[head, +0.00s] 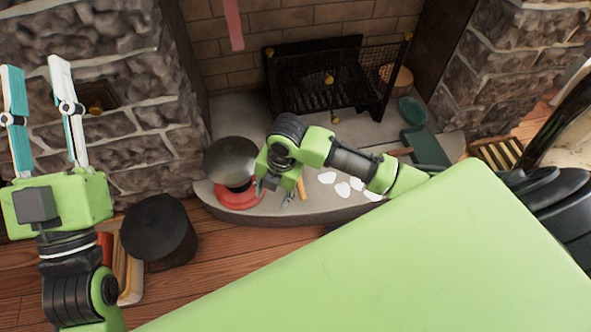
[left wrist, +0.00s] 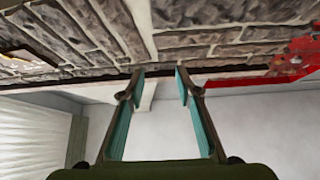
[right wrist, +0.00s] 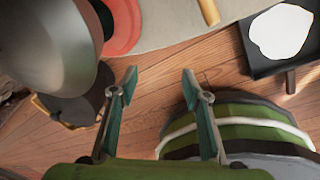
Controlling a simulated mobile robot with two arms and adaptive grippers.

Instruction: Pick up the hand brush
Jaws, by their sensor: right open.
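No hand brush can be made out for certain. A short tan wooden stick or handle (head: 301,190) lies on the hearth; its end also shows at the top of the right wrist view (right wrist: 208,12). A flat green piece (head: 426,147) with a brown handle lies on the hearth's right side; I cannot tell whether it is a brush or a dustpan. My right gripper (head: 275,194) is open and empty, left of the tan handle, above the hearth's front edge. My left gripper (head: 36,66) is open, raised at far left, and empty, pointing up in front of the stone wall.
A grey metal dome (head: 231,160) over a red round base (head: 238,196) stands left of my right gripper. A black round stool (head: 158,232) is on the wooden floor. White pieces (head: 342,190) lie on a dark tray. A black fire screen (head: 328,85) stands behind.

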